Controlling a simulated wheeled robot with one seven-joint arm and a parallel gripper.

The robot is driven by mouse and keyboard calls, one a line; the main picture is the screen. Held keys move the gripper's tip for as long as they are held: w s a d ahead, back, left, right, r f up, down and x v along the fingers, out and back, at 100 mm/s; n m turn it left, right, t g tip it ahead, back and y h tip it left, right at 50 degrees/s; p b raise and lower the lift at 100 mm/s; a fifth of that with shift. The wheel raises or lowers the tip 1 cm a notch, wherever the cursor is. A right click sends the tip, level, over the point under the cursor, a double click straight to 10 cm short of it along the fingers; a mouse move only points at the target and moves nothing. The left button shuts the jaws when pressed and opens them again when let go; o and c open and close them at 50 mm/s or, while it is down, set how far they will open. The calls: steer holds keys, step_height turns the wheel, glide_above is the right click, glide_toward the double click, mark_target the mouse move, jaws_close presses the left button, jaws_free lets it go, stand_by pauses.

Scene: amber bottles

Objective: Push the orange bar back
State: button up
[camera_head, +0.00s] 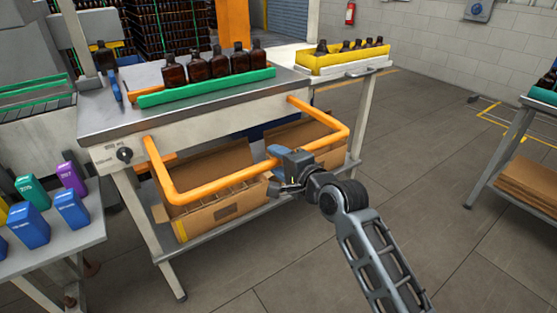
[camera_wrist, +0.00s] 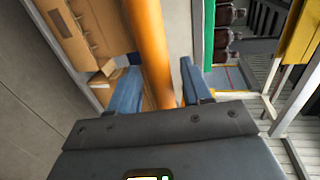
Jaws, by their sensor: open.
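The orange bar (camera_head: 225,183) is a U-shaped rail. It sticks out from the front of the steel table (camera_head: 215,118), with its long side in front and its ends at the table's left and right. My gripper (camera_head: 273,168) is at the right part of that long side. In the wrist view, the bar (camera_wrist: 150,50) runs between the two blue fingers of my gripper (camera_wrist: 160,68), which are apart. I cannot tell whether either finger touches it. The gripper body hides part of the bar.
Cardboard boxes (camera_head: 212,218) sit on the shelf below the bar. Amber bottles (camera_head: 220,64) stand behind a green rail (camera_head: 205,88) on the table. A yellow tray (camera_head: 345,60) holds more bottles at right. Coloured boxes (camera_head: 72,210) stand on a left table.

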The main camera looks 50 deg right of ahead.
steer(key=shift+w, duration=0.2)
jaws_close()
stand_by(0.4)
